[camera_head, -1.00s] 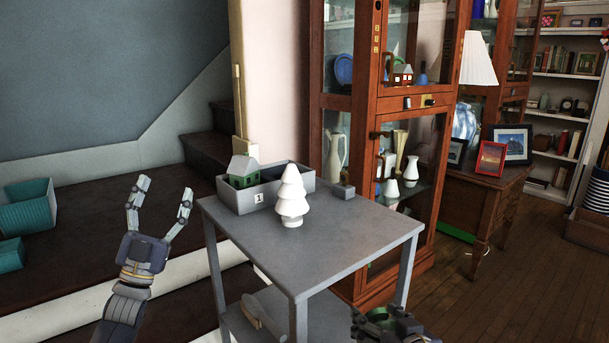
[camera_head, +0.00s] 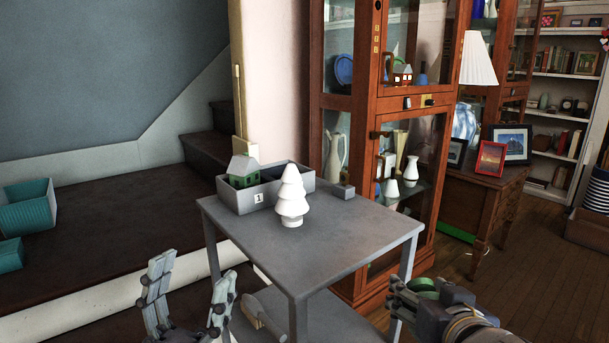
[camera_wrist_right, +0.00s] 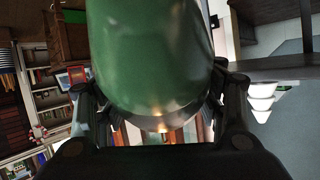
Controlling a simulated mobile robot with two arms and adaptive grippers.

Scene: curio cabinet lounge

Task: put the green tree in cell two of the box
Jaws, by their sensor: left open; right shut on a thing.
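My right gripper (camera_head: 406,300) is shut on the green tree (camera_head: 424,285), to the right of the grey table. In the right wrist view the green tree (camera_wrist_right: 150,60) shows as a smooth rounded green surface between the fingers, cut off at the top, so its full shape is hidden. The grey box (camera_head: 228,199) stands at the back of the table with a label "1" on its front. A green house with a grey roof (camera_head: 243,173) sits in its left cell. The white tree hides part of the box. My left gripper (camera_head: 190,295) is open and empty at the bottom, left of the table.
A white tree (camera_head: 291,200) stands upright on the table (camera_head: 345,235) in front of the box. A small grey block (camera_head: 343,190) is right of the box. The table's front and right are clear. A glass cabinet (camera_head: 378,272) stands close behind on the right.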

